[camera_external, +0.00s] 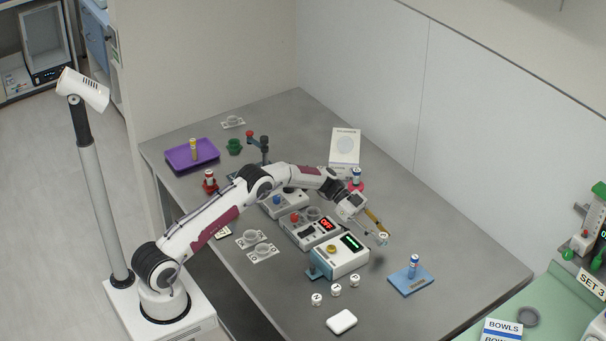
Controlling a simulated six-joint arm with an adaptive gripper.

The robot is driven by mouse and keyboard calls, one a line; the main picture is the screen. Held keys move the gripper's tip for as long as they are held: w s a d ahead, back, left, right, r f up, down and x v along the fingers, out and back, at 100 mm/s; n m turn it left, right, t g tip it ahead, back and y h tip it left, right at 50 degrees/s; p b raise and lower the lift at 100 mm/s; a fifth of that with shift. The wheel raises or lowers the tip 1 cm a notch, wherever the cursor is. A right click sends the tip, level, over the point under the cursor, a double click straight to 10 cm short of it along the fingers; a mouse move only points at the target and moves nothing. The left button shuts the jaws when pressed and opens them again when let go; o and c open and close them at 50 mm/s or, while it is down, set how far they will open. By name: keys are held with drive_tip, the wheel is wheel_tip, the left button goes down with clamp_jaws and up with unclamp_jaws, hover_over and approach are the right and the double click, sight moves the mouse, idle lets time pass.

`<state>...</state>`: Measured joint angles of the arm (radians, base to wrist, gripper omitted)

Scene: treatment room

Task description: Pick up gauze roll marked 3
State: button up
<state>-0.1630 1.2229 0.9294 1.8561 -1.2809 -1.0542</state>
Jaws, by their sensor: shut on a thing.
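My gripper (381,235) is shut on a small white gauze roll (383,240). It holds the roll above the table, and a dark shadow lies on the table below it. The number on the held roll is too small to read. Other small white rolls with dark marks stand in a slanting row near the table's front: one on the left (316,299), one in the middle (336,290) and one on the right (355,281). I cannot read their marks for sure.
A white device with a green display (340,258) stands left of my gripper. A blue pad (401,287) with an upright blue-and-white vial (413,266) is to the right. A white soap-shaped block (341,322) lies in front. The table's right end (480,275) is clear.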

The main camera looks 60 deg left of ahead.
sight(380, 234)
drive_tip(key=shift+r, duration=3.15)
